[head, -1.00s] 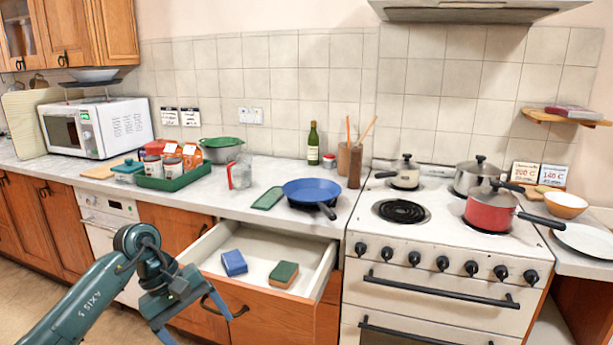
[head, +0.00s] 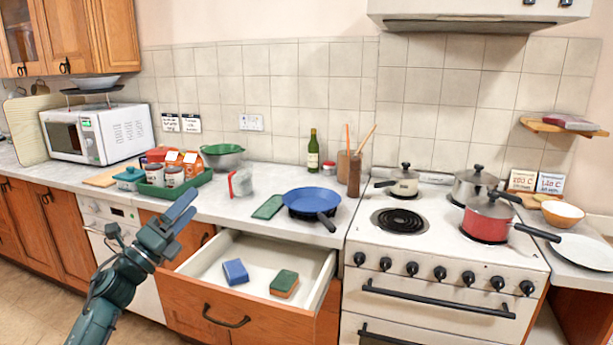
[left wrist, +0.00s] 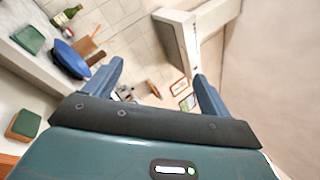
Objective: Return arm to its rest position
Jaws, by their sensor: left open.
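My left gripper (head: 180,214) is raised in front of the counter, left of the open drawer (head: 322,292). Its two blue fingers are apart with nothing between them. In the left wrist view the same fingers (left wrist: 158,82) are spread and empty. My left arm comes in from the bottom left of the head view. A blue sponge (head: 235,272) and a green-and-brown sponge (head: 284,284) lie in the drawer. The green-and-brown sponge also shows in the left wrist view (left wrist: 24,124). My right gripper is not in view.
A green tray (head: 178,190) with jars and cartons stands on the counter behind the gripper. A blue pan (head: 312,200) lies near the counter's front edge. The stove (head: 440,250) on the right carries several pots. Floor is clear at the lower left.

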